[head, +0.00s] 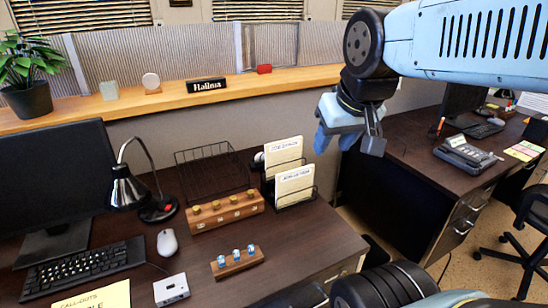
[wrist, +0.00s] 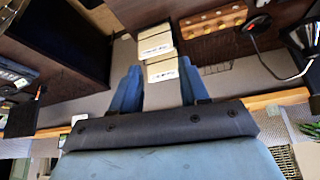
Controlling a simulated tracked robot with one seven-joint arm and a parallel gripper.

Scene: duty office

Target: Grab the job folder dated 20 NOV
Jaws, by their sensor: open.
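Two cream job folders stand upright in a black wire rack (head: 314,190) on the dark desk. The back folder (head: 283,150) and the front folder (head: 294,184) each carry a printed label, too small to read surely, so I cannot tell which is dated 20 NOV. In the wrist view, the folders (wrist: 155,30) (wrist: 162,72) show beyond and between my fingers. My gripper (head: 334,142) is open and empty, in the air above and to the right of the rack. Its two blue fingers also show in the wrist view (wrist: 159,85).
A wooden block with brass-coloured knobs (head: 226,212) and an empty wire tray (head: 211,172) sit left of the rack. A desk lamp (head: 128,188), mouse and monitor are farther left. A ledge with a nameplate (head: 206,86) runs behind. A second desk (head: 420,165) is at right.

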